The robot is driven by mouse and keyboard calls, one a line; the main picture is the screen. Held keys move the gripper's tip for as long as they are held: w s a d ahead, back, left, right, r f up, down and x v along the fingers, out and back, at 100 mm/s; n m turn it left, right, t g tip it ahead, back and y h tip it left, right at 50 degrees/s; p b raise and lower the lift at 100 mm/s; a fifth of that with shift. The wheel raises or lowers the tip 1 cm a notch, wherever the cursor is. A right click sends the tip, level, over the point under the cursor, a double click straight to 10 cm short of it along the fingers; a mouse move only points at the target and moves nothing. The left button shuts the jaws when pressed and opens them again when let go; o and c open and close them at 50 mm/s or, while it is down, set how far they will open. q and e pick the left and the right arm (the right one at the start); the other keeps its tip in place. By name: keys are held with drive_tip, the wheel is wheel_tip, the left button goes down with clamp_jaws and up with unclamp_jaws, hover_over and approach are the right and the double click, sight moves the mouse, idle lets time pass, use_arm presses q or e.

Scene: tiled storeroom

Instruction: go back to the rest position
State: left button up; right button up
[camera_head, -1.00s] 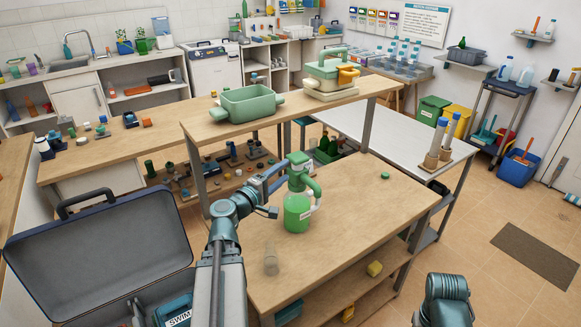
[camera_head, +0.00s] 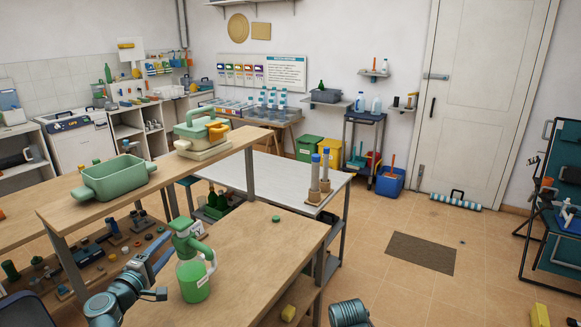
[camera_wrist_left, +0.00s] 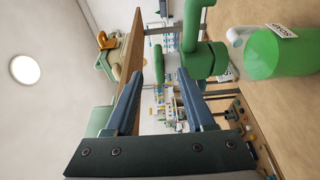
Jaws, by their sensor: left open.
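My left gripper (camera_head: 166,273) is at the lower left of the head view, just left of the green pump bottle (camera_head: 194,281). Its two fingers are apart with nothing between them. In the left wrist view the open fingers (camera_wrist_left: 160,74) show, with the bottle's green pump head (camera_wrist_left: 203,60) beside the right finger and the bottle's body (camera_wrist_left: 270,55) farther right. The bottle stands upright on the wooden workbench (camera_head: 245,262). A teal part of my right arm shows at the bottom edge of the head view, but the right gripper is not visible.
A raised shelf carries a green tub (camera_head: 118,179) and a green-and-cream appliance (camera_head: 199,138). A white table (camera_head: 285,178) stands behind the bench. A folding chair (camera_head: 556,215) stands at the right edge.

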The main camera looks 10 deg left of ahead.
use_arm(q)
drive_tip(key=w+d+f+m+g+h, duration=0.1)
drive_tip(key=d+f+m+g+h, duration=0.3)
drive_tip(key=d, duration=0.4)
drive_tip(key=w+d+f+m+g+h, duration=0.1)
drive_tip(key=d+f+m+g, duration=0.25)
drive_tip(key=d+f, duration=0.4)
drive_tip(key=s+d+f+m+g+y, duration=0.1)
drive_tip(key=s+d+f+m+g, duration=0.15)
drive_tip(key=d+f, duration=0.2)
drive_tip(key=s+d+f+m+g+y, duration=0.1)
drive_tip(key=s+d+f+m+g, duration=0.1)
drive_tip(key=d+f+m+g, duration=0.3)
drive_tip(key=s+d+m+g+y, duration=0.2)
drive_tip(key=s+y, duration=0.2)
drive_tip(key=s, duration=0.2)
drive_tip(key=s+d+r+m+g+y+p, duration=0.1)
drive_tip(key=s+d+r+m+p, duration=0.2)
drive_tip(key=d, duration=0.7)
drive_tip(key=shift+s+d+r+m+y+p, duration=0.2)
drive_tip(key=shift+s+r+m+y+p, duration=0.15)
drive_tip(key=shift+s+r+p, duration=0.5)
drive_tip(key=shift+s+f, duration=0.2)
drive_tip(key=shift+s, duration=0.1)
